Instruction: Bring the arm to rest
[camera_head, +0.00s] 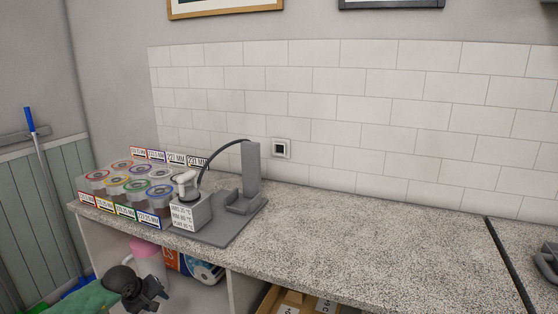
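My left gripper (151,292) is dark and shows small at the bottom left, at the end of my green-sleeved arm (96,299). It is low in front of the counter, below the countertop's front edge. I see nothing held in it, but its fingers are too small and dark to tell whether they are apart. My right gripper is not clearly in view.
The speckled countertop (370,243) is bare from the middle rightward. A grey device (252,175) with a cable and a block of colour-ringed lidded jars (132,184) stand at left. Below are a shelf and a cardboard box (290,301). A grey object (546,262) is at right.

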